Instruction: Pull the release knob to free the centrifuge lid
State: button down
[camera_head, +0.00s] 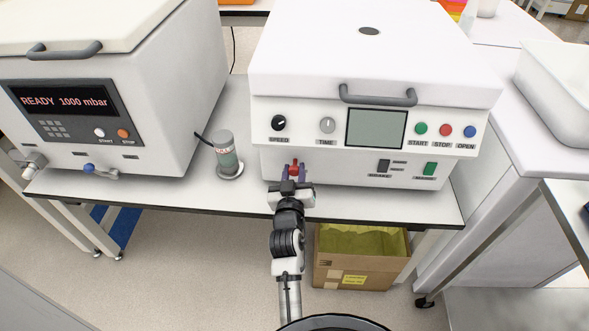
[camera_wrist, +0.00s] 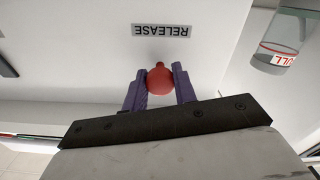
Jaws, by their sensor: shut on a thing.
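The centrifuge (camera_head: 330,70) is the white machine with a dark lid handle (camera_head: 378,95), and its lid looks closed. The red release knob (camera_head: 293,168) is low on its front face. In the wrist view the knob (camera_wrist: 160,79) sits under an upside-down RELEASE label (camera_wrist: 160,31). My gripper (camera_head: 295,172) reaches the front face from below. In the wrist view my gripper's purple fingers (camera_wrist: 160,88) are shut on the knob, one on each side. The knob's link to the panel is partly hidden.
A grey-green cylinder (camera_head: 225,153) stands on the bench left of my gripper. A second machine (camera_head: 100,90) with a READY display is at the left. A cardboard box (camera_head: 352,268) with a yellow liner is under the bench (camera_head: 390,204).

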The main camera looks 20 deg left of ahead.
jog(key=shift+s+d, duration=0.1)
jog(key=shift+s, duration=0.2)
jog(key=c, duration=1.1)
grip_release()
jog(key=shift+s, duration=0.15)
